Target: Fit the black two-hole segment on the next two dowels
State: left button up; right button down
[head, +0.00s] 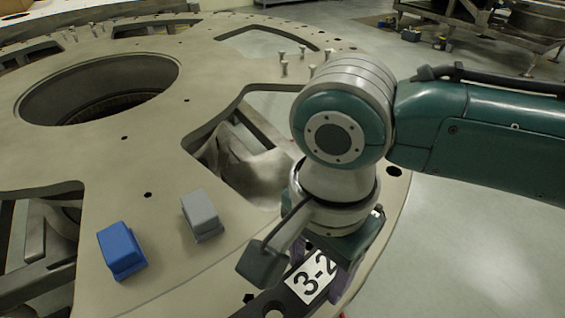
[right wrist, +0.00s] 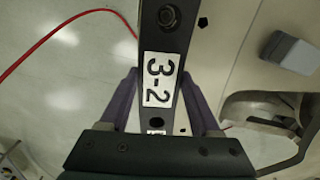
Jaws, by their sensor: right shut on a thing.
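The black segment (head: 277,303) with a white "3-2" label is at the plate's near right rim in the head view. My right gripper (head: 325,268) is shut on it from above. In the right wrist view the purple fingers lie on either side of the segment (right wrist: 169,42); a round fitting or hole shows near its far end and a dark hole near the palm. I cannot tell whether it touches the plate (head: 160,215). Several pale dowels (head: 283,68) stand upright at the plate's far right side. Any dowels under the segment are hidden. My left gripper is not in view.
A blue block (head: 122,250) and a grey block (head: 201,214) sit on the plate left of my right gripper. The plate has large cutouts and a big round opening (head: 95,88). Clear floor lies to the right; a red cable (right wrist: 60,32) runs across it.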

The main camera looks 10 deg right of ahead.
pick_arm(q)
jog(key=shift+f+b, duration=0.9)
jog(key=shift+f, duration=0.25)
pick_arm(e)
jog(key=shift+f, duration=0.85)
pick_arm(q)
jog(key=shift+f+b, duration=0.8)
pick_arm(e)
jog(key=shift+f, duration=1.9)
grip_release()
notch_tip(320, 180, up, 9)
jog(key=p, duration=0.2)
jog(key=shift+f+p, duration=0.1)
jog(key=shift+p, duration=0.2)
jog(key=shift+r, duration=0.55)
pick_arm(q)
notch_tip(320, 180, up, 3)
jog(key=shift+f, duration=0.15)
pick_arm(e)
jog(key=shift+a, duration=0.1)
